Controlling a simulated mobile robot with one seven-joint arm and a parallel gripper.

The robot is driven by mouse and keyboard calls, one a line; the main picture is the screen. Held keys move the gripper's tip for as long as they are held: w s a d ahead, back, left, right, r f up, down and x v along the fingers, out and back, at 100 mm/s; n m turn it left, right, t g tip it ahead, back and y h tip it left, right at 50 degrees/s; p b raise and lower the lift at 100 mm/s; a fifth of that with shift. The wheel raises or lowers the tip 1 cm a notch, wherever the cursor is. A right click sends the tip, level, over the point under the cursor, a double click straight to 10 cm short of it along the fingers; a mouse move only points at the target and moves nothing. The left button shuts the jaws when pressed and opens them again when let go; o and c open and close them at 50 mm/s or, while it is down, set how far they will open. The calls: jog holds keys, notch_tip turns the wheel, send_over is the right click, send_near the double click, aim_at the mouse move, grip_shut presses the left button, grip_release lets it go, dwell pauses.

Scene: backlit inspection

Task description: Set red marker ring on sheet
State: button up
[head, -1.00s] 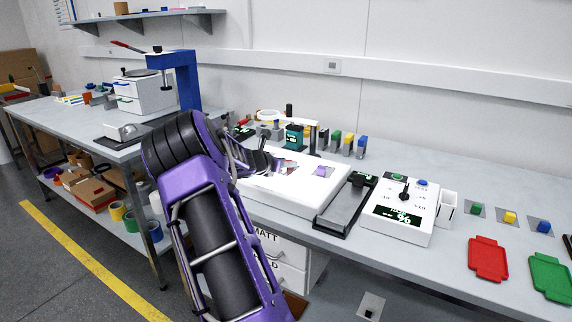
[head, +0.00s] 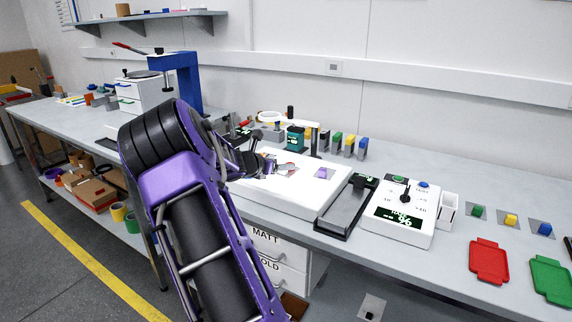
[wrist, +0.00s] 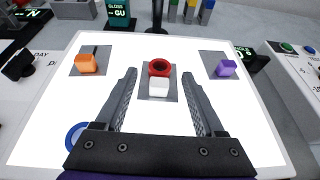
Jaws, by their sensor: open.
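In the wrist view the red ring (wrist: 159,67) is at the far edge of the middle grey sheet (wrist: 144,93), just behind a white block (wrist: 159,88). The ring's far side reaches past the sheet's edge in the picture; I cannot tell whether it touches the block. My gripper (wrist: 159,75) is open and empty, with one finger to each side of the ring and white block. I cannot tell its height above them. In the head view my gripper (head: 269,165) is over the light panel, and the ring is too small there to make out clearly.
The glowing white panel (wrist: 55,110) also bears an orange block (wrist: 87,64) and a purple block (wrist: 226,68) on grey sheets. A blue ring (wrist: 74,135) lies near left, partly hidden by my gripper. A control box (head: 400,212) stands right of the panel.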

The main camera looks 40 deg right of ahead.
jog(key=v, duration=0.7)
jog(key=shift+a+r+p, duration=0.15)
jog(key=shift+a+p, duration=0.05)
jog(key=shift+p, duration=0.15)
jog(key=shift+r, duration=0.1)
